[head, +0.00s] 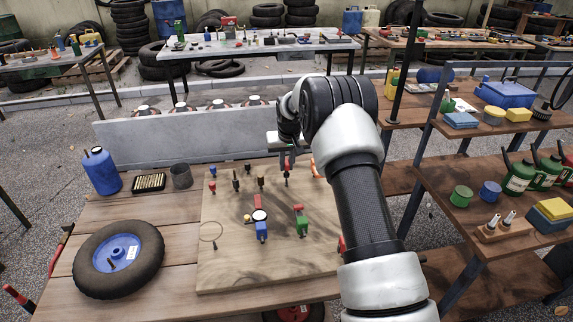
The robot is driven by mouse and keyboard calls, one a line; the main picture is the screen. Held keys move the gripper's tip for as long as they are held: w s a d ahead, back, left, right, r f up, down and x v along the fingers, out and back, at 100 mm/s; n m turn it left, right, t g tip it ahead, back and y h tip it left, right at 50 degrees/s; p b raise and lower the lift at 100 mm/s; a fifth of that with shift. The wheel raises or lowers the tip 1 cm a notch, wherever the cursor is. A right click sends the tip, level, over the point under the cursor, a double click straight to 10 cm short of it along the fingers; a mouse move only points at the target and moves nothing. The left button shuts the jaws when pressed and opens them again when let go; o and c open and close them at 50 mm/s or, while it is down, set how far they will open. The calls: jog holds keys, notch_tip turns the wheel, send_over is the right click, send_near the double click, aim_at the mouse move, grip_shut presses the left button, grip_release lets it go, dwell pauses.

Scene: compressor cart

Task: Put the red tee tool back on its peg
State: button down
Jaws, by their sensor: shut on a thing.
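My gripper (287,154) is over the far right part of a wooden board (222,270) on the workbench, with its jaws pointing down. It is shut on a small red tool with a dark lower shaft, which looks like the red tee tool (287,164). The tool hangs roughly upright. I cannot tell whether its lower end touches the board or a peg. My arm covers the board's right side. No bare peg can be made out clearly at this size.
Several small tools stand on the board, including a dark one (236,184), a green-and-red one (300,220) and a blue one with a round gauge (261,228). A grey panel (185,138) rises behind. Shelves (480,228) stand right.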

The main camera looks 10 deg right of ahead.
jog(key=shift+f+b, duration=0.7)
jog(key=shift+f, duration=0.45)
jog(key=c, duration=1.7)
grip_release()
jog(key=shift+o, duration=0.2)
jog(key=shift+r, duration=0.2)
jog(key=v, duration=1.7)
jog(key=shift+p, duration=0.35)
jog(key=shift+s, duration=0.1)
